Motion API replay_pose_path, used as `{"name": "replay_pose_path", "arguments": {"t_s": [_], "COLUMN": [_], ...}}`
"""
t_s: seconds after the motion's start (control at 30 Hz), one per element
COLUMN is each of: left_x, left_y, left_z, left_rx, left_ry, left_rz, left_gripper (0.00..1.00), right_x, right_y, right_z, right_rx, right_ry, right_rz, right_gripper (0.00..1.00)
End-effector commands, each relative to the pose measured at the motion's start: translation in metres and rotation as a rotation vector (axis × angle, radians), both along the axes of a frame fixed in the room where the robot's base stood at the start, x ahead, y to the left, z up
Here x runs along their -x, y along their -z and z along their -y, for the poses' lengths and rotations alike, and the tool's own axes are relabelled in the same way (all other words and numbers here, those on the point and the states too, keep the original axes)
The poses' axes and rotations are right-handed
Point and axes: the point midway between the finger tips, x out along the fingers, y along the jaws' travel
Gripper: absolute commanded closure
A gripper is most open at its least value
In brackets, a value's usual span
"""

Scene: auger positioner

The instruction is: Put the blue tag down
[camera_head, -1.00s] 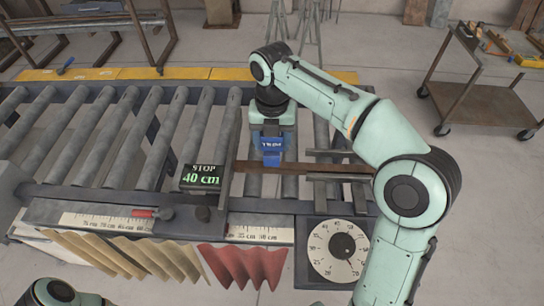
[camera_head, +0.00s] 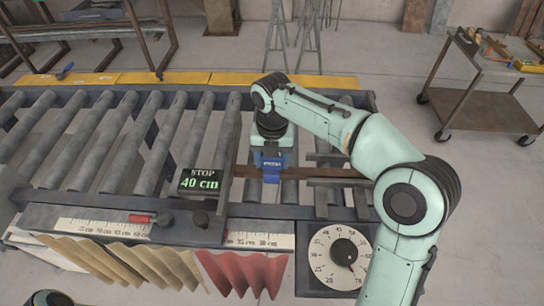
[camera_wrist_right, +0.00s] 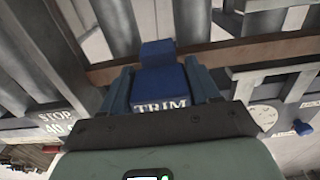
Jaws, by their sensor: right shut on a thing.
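The blue tag (camera_wrist_right: 160,86), a small block lettered TRIM, is between the blue fingers of my right gripper (camera_wrist_right: 160,76) in the right wrist view. The right gripper (camera_head: 271,163) is shut on it and points down over the roller table in the head view. The tag and fingers overlap a rusty brown bar (camera_head: 335,173) lying across the rollers. I cannot tell whether the tag touches the bar. In the wrist view the bar (camera_wrist_right: 235,53) passes just beyond the tag. My left gripper is out of view; only a bit of that arm shows at the bottom left.
A STOP display (camera_head: 200,182) reading 40 cm stands left of the bar. A ruler scale (camera_head: 105,227), a round dial (camera_head: 341,254) and a red cloth (camera_head: 243,272) are along the front. Grey rollers (camera_head: 120,125) lie open to the left. A cart (camera_head: 480,95) stands at the back right.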

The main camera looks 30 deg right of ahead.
Motion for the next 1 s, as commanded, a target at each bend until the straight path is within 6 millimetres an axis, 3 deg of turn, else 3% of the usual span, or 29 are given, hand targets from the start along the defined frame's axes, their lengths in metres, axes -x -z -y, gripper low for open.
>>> {"name": "replay_pose_path", "arguments": {"t_s": [0.17, 0.2, 0.27, 0.67, 1.0], "left_x": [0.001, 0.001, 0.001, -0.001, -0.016], "left_y": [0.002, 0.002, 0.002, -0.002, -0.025], "left_z": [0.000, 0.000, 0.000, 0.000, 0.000], "left_rx": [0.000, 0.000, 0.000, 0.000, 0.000], "left_ry": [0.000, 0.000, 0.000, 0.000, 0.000], "left_rz": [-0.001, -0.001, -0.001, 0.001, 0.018], "left_gripper": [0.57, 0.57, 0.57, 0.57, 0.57], "right_x": [0.000, 0.000, 0.000, 0.000, -0.001], "right_y": [0.006, 0.005, 0.005, -0.004, -0.077], "right_z": [0.000, 0.000, 0.000, 0.000, 0.000], "right_rx": [0.000, 0.000, 0.000, 0.000, -0.001], "right_ry": [0.000, 0.000, 0.000, 0.000, 0.000], "right_rz": [-0.001, -0.001, -0.001, 0.001, 0.006], "right_gripper": [0.69, 0.29, 0.14, 0.14, 0.14]}}
